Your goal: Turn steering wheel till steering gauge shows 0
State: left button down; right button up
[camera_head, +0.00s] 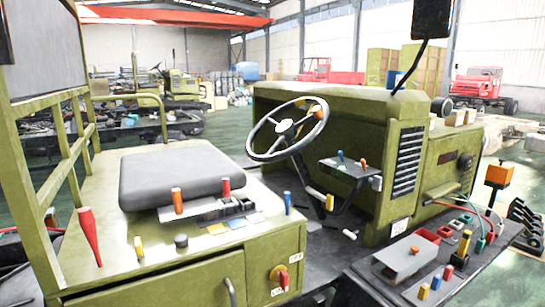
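I cannot make out a steering gauge or any reading. Neither of my grippers is visible, and nothing is seen touching the wheel.
A grey seat (180,172) stands left of the wheel. Colored levers, including a red one (88,234), rise around it. A control console (412,257) with several levers and cables lies at front right. A green frame (60,160) stands at left. An orange box (500,174) stands at right.

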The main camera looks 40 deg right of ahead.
aim_at(287, 129)
jog(key=z, duration=1.1)
jog(key=i+l+z, duration=0.2)
jog(key=l, duration=0.15)
jog(key=l+z, duration=0.25)
jog(key=i+l+z, duration=0.2)
jog(key=l, duration=0.25)
jog(key=k, duration=0.05)
